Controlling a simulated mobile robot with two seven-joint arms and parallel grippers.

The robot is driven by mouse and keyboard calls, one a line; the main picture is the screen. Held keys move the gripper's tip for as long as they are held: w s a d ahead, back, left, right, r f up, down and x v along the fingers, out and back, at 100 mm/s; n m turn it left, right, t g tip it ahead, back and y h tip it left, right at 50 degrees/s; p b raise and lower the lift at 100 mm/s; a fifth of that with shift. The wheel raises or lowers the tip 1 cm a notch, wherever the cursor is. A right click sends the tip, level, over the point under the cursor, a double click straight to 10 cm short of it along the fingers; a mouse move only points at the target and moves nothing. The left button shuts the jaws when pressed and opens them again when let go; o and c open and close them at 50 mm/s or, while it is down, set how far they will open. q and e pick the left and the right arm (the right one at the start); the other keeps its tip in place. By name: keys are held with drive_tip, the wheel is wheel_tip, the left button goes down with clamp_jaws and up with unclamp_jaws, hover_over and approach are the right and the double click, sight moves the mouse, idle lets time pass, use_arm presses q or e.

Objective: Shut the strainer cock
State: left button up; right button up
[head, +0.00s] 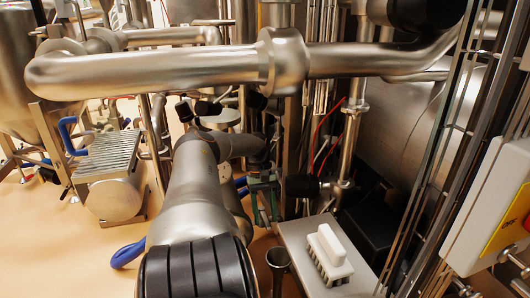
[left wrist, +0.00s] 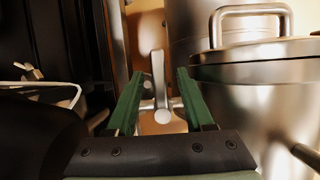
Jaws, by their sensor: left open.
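In the left wrist view a silver lever (left wrist: 159,73) with a rounded end shows between my fingers; it looks like the strainer cock's handle. Its long part runs up the picture, and a short horizontal stem shows behind its lower end. My left gripper (left wrist: 160,77) is open, its green fingers on either side of the lever with gaps visible. Whether they touch it in depth I cannot tell. In the head view my left gripper (head: 265,214) points down beside upright pipes, and I cannot make out the cock there. My right gripper is not in view.
A lidded steel vessel (left wrist: 245,75) with a loop handle stands close on the right in the left wrist view. In the head view a thick pipe (head: 170,70) crosses above my arm. A white brush (head: 329,255) lies on a grey plate (head: 296,238). A switch box (head: 490,210) is at right.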

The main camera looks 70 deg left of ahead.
sight(263, 211)
use_arm(q)
drive_tip(key=shift+r, duration=0.1)
drive_tip(key=v, duration=0.5)
drive_tip(key=shift+w+a+r+b, duration=0.15)
drive_tip(key=shift+a+r+b, duration=0.05)
drive_tip(key=shift+r+b, duration=0.2)
drive_tip(key=shift+v, duration=0.75)
drive_tip(key=shift+p+v, duration=1.45)
drive_tip(key=shift+v, duration=1)
